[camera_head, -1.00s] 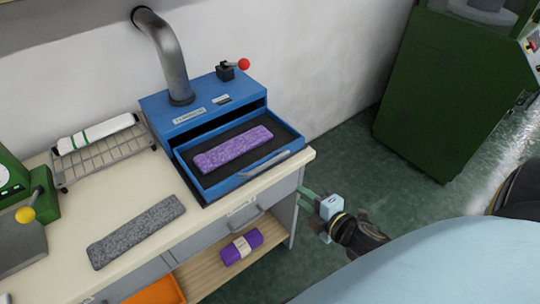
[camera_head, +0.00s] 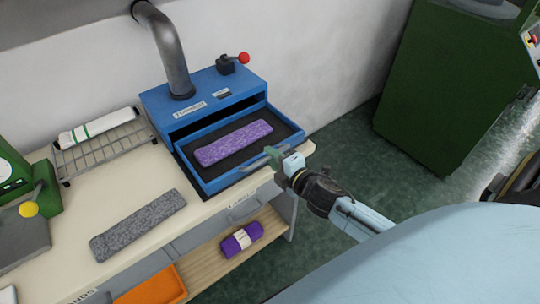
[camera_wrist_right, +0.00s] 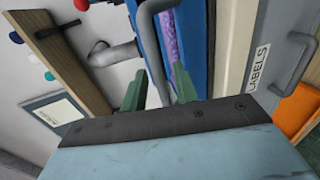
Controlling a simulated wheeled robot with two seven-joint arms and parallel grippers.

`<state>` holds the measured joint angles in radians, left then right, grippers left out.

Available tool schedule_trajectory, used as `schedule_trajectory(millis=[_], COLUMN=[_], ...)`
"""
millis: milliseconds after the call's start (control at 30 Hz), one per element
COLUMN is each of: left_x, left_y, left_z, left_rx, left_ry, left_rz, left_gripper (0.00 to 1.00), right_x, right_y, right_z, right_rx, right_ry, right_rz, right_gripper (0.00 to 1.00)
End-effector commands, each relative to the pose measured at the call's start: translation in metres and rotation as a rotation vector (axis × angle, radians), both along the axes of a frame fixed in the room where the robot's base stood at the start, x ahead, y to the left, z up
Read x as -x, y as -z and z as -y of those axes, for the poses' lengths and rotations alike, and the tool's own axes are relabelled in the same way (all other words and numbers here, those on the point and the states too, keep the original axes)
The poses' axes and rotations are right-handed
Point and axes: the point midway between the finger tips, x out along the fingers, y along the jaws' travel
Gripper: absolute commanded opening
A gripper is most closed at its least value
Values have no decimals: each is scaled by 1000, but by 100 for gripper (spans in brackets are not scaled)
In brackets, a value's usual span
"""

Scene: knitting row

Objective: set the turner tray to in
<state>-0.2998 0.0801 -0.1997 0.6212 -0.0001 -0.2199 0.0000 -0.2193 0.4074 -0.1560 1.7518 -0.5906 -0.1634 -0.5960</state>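The blue turner (camera_head: 205,97) stands on the bench with its tray (camera_head: 215,184) slid out at the front. A purple knitted strip (camera_head: 233,142) lies flat in the tray. My right gripper (camera_head: 274,154) is at the tray's front right, by its handle, partly hiding the handle in the head view. In the right wrist view my two green fingers (camera_wrist_right: 156,88) are apart, with the grey tray handle (camera_wrist_right: 150,38) running between them. I cannot tell whether they touch it. The purple strip (camera_wrist_right: 170,42) shows beyond. My left gripper is not in view.
A red-knobbed lever (camera_head: 240,58) sits on top of the turner, and a metal pipe (camera_head: 165,50) rises from it. A grey strip (camera_head: 138,225) lies on the bench beside a wire rack (camera_head: 105,150). Open floor lies to the right.

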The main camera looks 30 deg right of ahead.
Motion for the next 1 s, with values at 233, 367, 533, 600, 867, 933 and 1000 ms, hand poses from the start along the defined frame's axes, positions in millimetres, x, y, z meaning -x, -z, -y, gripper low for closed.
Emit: schedule_trajectory(millis=[233, 367, 533, 600, 867, 933, 1000], left_x=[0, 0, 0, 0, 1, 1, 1], left_y=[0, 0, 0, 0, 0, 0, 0], left_z=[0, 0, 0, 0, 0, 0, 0], left_rx=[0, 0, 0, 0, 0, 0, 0], left_ry=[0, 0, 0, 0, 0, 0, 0], left_rz=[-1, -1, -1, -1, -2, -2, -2], left_gripper=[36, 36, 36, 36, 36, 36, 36], right_x=[-14, -15, -15, -15, -15, -15, -15], right_y=[3, 3, 3, 3, 3, 3, 3], right_z=[-2, -2, -2, -2, -1, -1, -1], right_rx=[-1, -1, -1, -1, -1, -1, -1], right_ry=[-1, -1, -1, -1, 0, 0, 0], right_rz=[0, -1, 0, 0, 0, 0, 0], right_gripper=[30, 30, 23, 14, 0, 0, 0])
